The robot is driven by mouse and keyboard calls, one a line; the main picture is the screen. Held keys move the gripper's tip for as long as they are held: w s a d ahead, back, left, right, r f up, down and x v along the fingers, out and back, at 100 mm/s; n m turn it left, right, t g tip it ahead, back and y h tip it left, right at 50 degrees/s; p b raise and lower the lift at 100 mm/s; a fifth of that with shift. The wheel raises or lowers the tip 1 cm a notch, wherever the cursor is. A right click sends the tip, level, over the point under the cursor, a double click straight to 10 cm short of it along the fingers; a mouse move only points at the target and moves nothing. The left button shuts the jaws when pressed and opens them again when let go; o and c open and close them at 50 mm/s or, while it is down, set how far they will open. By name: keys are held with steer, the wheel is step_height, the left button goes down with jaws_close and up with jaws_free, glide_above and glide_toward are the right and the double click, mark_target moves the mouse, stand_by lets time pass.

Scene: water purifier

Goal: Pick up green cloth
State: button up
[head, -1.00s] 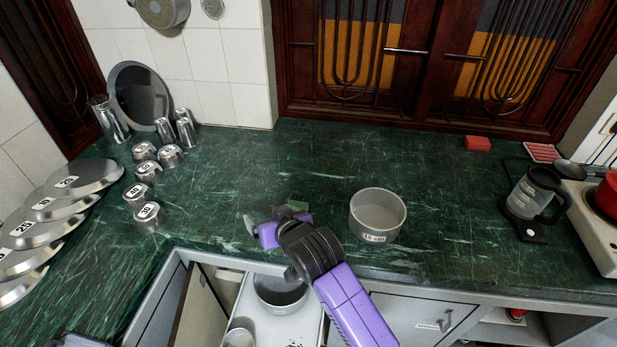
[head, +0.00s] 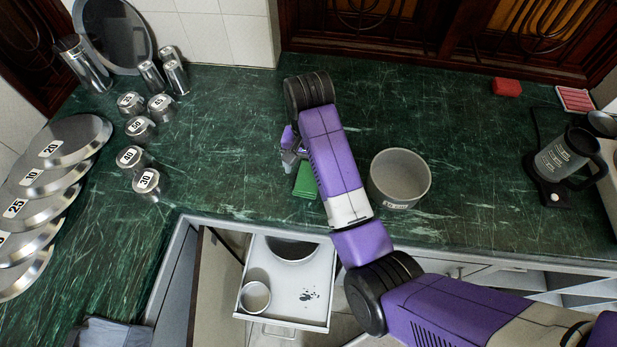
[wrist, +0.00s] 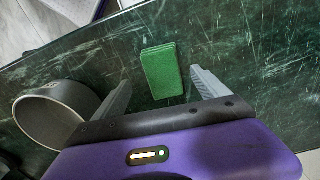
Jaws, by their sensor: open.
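The green cloth (head: 305,181) is a small folded rectangle lying flat on the dark green marble counter, near its front edge. In the wrist view the cloth (wrist: 162,71) lies between and just beyond the fingertips, closer to the right finger. My gripper (wrist: 157,88) is open and empty, with its two grey fingers spread apart. In the head view my gripper (head: 290,158) is partly hidden by my purple arm and sits just behind the cloth. I cannot tell its exact height above the counter.
A grey pot (head: 400,178) stands right of the cloth, close to my arm; it shows left of the fingers in the wrist view (wrist: 58,112). An open drawer (head: 290,318) lies below the counter edge. Labelled metal cups (head: 148,182) stand left.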

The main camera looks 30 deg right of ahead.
mark_target(307, 178)
steer(key=shift+w+f+p, duration=0.2)
steer(key=shift+f+p, duration=0.1)
steer(key=shift+f, duration=1)
steer(key=shift+w+f+p, duration=0.2)
steer(key=shift+f+p, duration=0.05)
steer(key=shift+f, duration=1)
steer(key=c, duration=1.5)
